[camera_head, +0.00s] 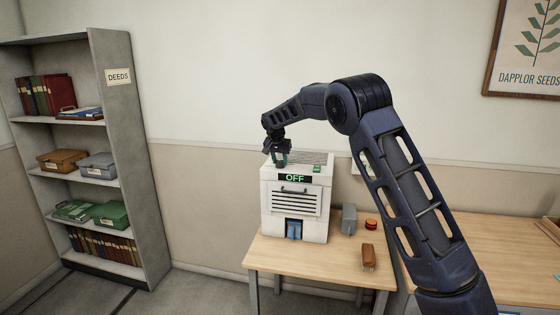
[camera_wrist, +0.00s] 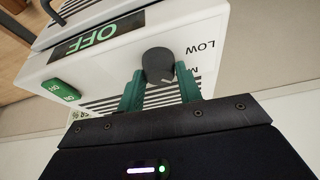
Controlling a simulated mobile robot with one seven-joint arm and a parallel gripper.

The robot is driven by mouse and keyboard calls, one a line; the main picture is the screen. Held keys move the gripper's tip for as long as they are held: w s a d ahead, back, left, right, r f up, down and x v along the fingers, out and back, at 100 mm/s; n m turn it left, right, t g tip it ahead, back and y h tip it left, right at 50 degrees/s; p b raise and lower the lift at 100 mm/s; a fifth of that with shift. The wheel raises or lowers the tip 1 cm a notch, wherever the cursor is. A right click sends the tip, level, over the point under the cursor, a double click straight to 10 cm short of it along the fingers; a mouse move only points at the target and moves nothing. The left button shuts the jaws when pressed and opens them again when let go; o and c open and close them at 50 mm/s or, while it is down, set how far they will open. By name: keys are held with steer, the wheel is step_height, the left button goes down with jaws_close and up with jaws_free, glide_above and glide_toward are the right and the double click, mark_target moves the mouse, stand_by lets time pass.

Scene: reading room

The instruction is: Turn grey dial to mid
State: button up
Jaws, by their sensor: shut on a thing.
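The grey dial (camera_wrist: 158,65) sits on the top of a white machine (camera_head: 268,205), seen upside down in the wrist view. The word LOW (camera_wrist: 201,47) is printed beside it, and a word beginning with M is partly hidden by a finger. A small pale mark on the dial points toward the lower right there. My gripper (camera_wrist: 160,87) is shut on the dial, one green finger on each side. In the head view my gripper (camera_head: 281,158) reaches down at the machine's top, hiding the dial. The machine's display (camera_head: 294,178) reads OFF.
A green rocker switch (camera_wrist: 61,91) is near the dial. On the wooden table (camera_head: 310,266) stand a grey box (camera_head: 349,219), a red button (camera_head: 371,225) and a brown object (camera_head: 368,257). A shelf unit (camera_head: 130,165) labelled DEEDS is on the left.

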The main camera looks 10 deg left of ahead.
steer(key=shift+m+h, duration=0.4)
steer(key=shift+m, duration=0.4)
steer(key=shift+a, duration=0.1)
steer(key=o, duration=1)
steer(key=v, duration=1)
steer(key=shift+r, duration=0.4)
